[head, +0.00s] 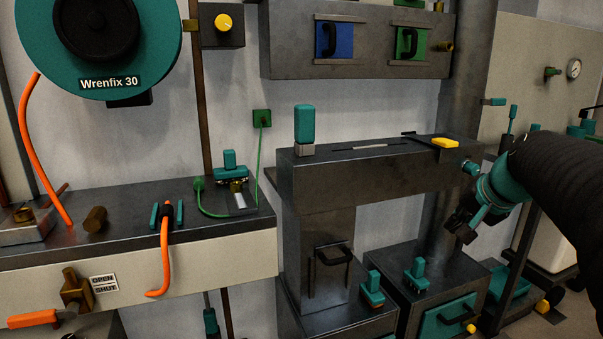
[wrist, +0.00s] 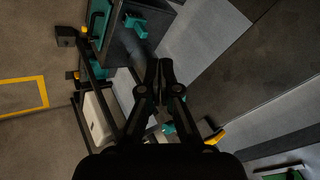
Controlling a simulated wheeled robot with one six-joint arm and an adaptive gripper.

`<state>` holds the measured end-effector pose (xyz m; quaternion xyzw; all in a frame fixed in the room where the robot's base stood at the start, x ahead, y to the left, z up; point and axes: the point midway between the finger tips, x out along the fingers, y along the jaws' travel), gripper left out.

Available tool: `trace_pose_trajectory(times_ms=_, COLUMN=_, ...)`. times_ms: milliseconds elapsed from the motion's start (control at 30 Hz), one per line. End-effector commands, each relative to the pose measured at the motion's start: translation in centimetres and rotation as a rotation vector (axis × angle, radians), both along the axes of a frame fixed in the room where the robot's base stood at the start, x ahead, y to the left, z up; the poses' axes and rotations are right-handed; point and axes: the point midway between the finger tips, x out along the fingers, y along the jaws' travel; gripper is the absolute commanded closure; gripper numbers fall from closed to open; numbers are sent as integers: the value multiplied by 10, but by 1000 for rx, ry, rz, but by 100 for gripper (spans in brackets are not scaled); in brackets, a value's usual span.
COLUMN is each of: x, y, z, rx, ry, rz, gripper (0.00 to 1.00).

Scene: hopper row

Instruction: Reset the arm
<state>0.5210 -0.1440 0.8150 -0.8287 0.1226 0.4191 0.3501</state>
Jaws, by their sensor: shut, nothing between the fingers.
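My gripper (head: 460,222) is at the right in the head view, at the end of my black and teal arm, in front of the vertical grey pipe and above the low dark boxes. In the wrist view my gripper (wrist: 165,66) points away from the camera with its two dark fingers close together. It is shut and nothing shows between the fingers. It hangs apart from the surfaces around it, as far as I can tell.
A dark metal housing (head: 375,175) with a yellow piece (head: 445,143) on top stands left of my gripper. Below is a low box with a teal door (head: 447,318). A workbench (head: 110,215) is at the left. Bare floor (wrist: 40,135) shows in the wrist view.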

Motion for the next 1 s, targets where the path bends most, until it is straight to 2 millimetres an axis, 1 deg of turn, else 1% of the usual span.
trace_pose_trajectory(times_ms=33, x=-23, y=17, z=-18, rx=-50, ry=42, rz=48, gripper=100)
trace_pose_trajectory(times_ms=67, x=-36, y=26, z=-29, rx=-83, ry=68, rz=79, gripper=100)
trace_pose_trajectory(times_ms=100, x=-54, y=36, z=-44, rx=-127, ry=102, rz=119, gripper=100)
trace_pose_trajectory(times_ms=167, x=-82, y=51, z=-65, rx=-190, ry=146, rz=181, gripper=100)
trace_pose_trajectory(times_ms=200, x=-99, y=59, z=-78, rx=-231, ry=170, rz=222, gripper=100)
trace_pose_trajectory(times_ms=267, x=-125, y=72, z=-96, rx=-286, ry=202, rz=282, gripper=100)
trace_pose_trajectory(times_ms=300, x=-142, y=79, z=-107, rx=-321, ry=220, rz=321, gripper=100)
trace_pose_trajectory(times_ms=400, x=-179, y=96, z=-131, rx=-396, ry=245, rz=409, gripper=100)
trace_pose_trajectory(times_ms=500, x=-208, y=111, z=-146, rx=-446, ry=243, rz=479, gripper=100)
trace_pose_trajectory(times_ms=600, x=-222, y=126, z=-148, rx=-466, ry=206, rz=528, gripper=100)
trace_pose_trajectory(times_ms=733, x=-226, y=139, z=-135, rx=-487, ry=145, rz=568, gripper=100)
trace_pose_trajectory(times_ms=833, x=-226, y=144, z=-134, rx=-489, ry=136, rz=584, gripper=100)
trace_pose_trajectory(times_ms=1000, x=-226, y=144, z=-134, rx=-488, ry=136, rz=586, gripper=100)
